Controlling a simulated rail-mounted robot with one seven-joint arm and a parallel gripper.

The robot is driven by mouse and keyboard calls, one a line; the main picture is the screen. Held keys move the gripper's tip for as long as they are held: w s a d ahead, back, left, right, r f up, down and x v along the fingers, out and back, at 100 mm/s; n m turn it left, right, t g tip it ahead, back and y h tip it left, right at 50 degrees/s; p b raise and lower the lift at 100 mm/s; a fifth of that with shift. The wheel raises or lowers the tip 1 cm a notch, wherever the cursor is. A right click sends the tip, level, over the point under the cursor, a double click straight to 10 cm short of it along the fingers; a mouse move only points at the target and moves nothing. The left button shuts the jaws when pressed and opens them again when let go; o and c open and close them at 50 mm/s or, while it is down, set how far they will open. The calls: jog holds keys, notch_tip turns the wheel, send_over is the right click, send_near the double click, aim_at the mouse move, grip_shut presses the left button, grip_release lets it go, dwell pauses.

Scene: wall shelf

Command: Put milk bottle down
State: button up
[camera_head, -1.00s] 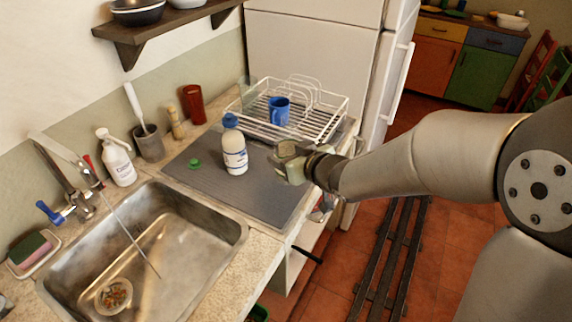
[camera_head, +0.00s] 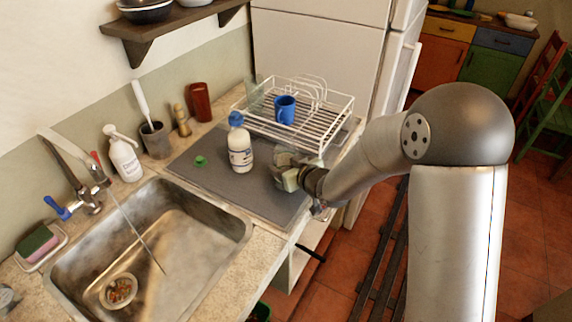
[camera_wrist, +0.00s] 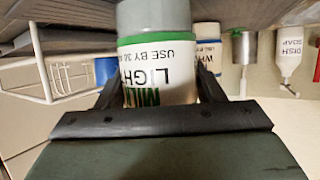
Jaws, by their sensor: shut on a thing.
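The milk bottle (camera_wrist: 160,75), with a green band and a white label reading "light" and "milk", is between the fingers of my gripper (camera_wrist: 155,100) in the wrist view. That view is upside down, so the bottle stands roughly upright. My gripper is shut on it. In the head view my gripper (camera_head: 290,172) is low over the right part of the grey mat (camera_head: 222,177). The held bottle is hard to make out there, and I cannot tell whether its base touches the mat. A green cap (camera_head: 200,161) lies on the mat.
A blue-capped bottle (camera_head: 240,150) stands on the mat, left of my gripper. A white dish rack (camera_head: 322,135) with a blue cup (camera_head: 285,109) is behind. The sink (camera_head: 190,235) and soap bottle (camera_head: 123,158) are at left. The mat's front part is clear.

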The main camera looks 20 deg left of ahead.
jog(key=shift+f+b, duration=0.25)
jog(key=shift+b, duration=0.05)
jog(key=o, duration=1)
jog(key=shift+r, duration=0.1)
jog(key=shift+o, duration=0.2)
